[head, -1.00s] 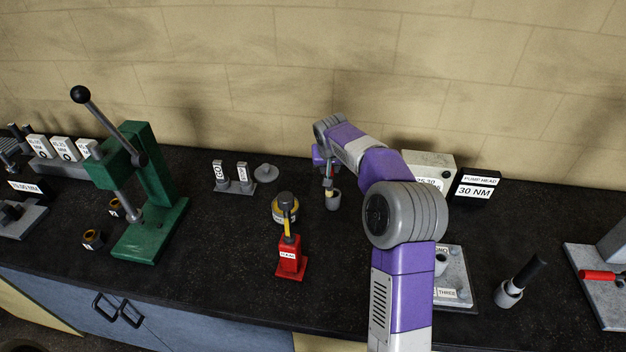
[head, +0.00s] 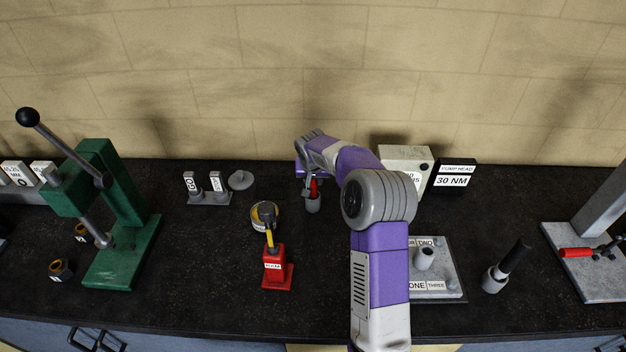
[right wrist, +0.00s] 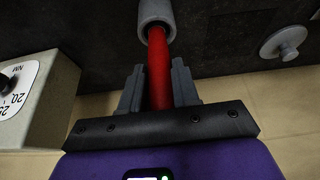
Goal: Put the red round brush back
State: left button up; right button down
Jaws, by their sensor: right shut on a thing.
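My right gripper (head: 311,181) is at the back middle of the bench, shut on the red round brush (head: 314,188). In the right wrist view the brush's red shaft (right wrist: 158,70) runs between the two fingers (right wrist: 158,88). Its far end goes into the mouth of a grey round cup (right wrist: 155,14). The cup also shows in the head view (head: 313,205), standing on the dark bench top below the gripper. The brush's lower end is hidden inside the cup. My left gripper is out of view.
A red stand with a yellow-handled tool (head: 275,267) and a round yellow-rimmed tin (head: 263,217) stand left of my arm. A green press (head: 120,225) is further left. A grey box (head: 405,160) and a "30 NM" block (head: 454,177) stand right of the gripper.

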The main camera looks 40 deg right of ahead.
jog(key=c, duration=0.8)
grip_release()
jog(key=v, duration=1.2)
jog(key=shift+w, duration=0.1)
